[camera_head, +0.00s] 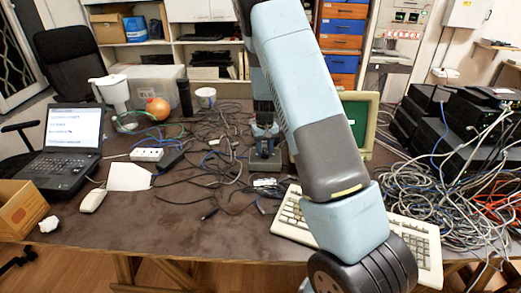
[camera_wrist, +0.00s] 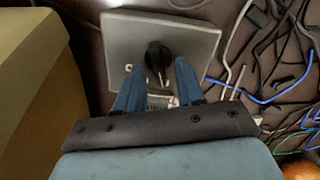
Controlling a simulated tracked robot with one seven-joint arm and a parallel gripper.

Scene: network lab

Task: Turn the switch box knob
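The switch box (camera_wrist: 195,35) is a flat grey box on the desk with a black knob (camera_wrist: 158,56) on its top face. A small white label shows on the box near the knob. My gripper (camera_wrist: 157,66) is open over the box, pointing down, with one blue finger on each side of the knob. I cannot tell whether either finger touches the knob. In the head view the box (camera_head: 264,164) sits mid-desk under my gripper (camera_head: 264,140), and the knob is largely hidden there.
A beige monitor (camera_head: 364,115) stands close to the right of the box. Tangled cables (camera_head: 205,160) lie to its left. A keyboard (camera_head: 290,218) lies in front, partly behind my arm. A laptop (camera_head: 70,150), an orange ball (camera_head: 158,108) and stacked black devices (camera_head: 440,140) stand farther off.

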